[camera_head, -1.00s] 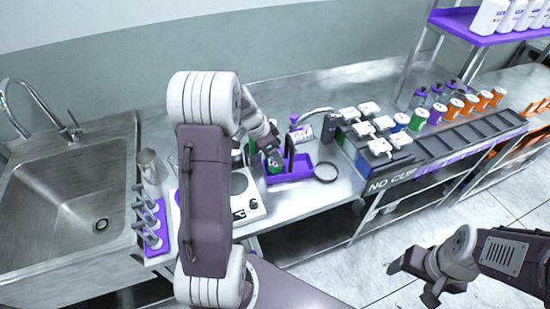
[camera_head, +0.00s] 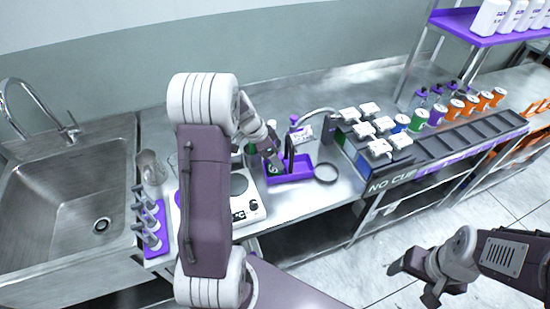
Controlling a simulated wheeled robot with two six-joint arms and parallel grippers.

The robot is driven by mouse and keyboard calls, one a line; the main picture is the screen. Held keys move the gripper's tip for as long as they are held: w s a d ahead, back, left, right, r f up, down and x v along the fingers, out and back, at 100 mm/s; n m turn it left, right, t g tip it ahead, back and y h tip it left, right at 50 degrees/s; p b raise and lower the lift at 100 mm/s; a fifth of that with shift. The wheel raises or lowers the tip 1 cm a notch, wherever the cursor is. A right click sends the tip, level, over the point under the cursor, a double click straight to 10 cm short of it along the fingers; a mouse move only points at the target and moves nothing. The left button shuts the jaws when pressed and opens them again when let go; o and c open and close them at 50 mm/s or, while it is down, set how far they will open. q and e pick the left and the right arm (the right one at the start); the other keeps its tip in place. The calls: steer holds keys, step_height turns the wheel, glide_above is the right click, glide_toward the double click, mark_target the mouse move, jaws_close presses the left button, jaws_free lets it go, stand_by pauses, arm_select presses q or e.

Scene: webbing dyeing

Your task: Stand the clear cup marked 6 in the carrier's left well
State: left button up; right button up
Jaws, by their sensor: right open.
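The purple carrier (camera_head: 300,178) with a dark upright handle stands on the steel counter. A small cup with green contents (camera_head: 275,169) is at the carrier's left side, under my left gripper (camera_head: 268,157). Its mark is too small to read, and whether it rests on the well floor is hidden. My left gripper's fingers are at the cup, but too small and overlapped to show whether they grip it. My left arm hides part of the counter. My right gripper (camera_head: 412,278) is open and empty, over the floor, away from the counter.
A white hot plate (camera_head: 247,208) is left of the carrier, partly behind my arm. A purple rack (camera_head: 153,232) and a sink (camera_head: 70,205) are further left. Several white-topped containers (camera_head: 366,130) stand right.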

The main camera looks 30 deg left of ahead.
arm_select(q)
steer(key=v, duration=1.1)
steer(key=s+d+f+n+g+y, duration=0.2)
steer(key=s+d+f+n, duration=0.5)
steer(key=s+d+f, duration=0.3)
steer(key=s+d, duration=0.3)
steer(key=s, duration=0.1)
steer(key=shift+s+d+n, duration=0.3)
steer(key=shift+s, duration=0.05)
steer(key=shift+d, duration=0.1)
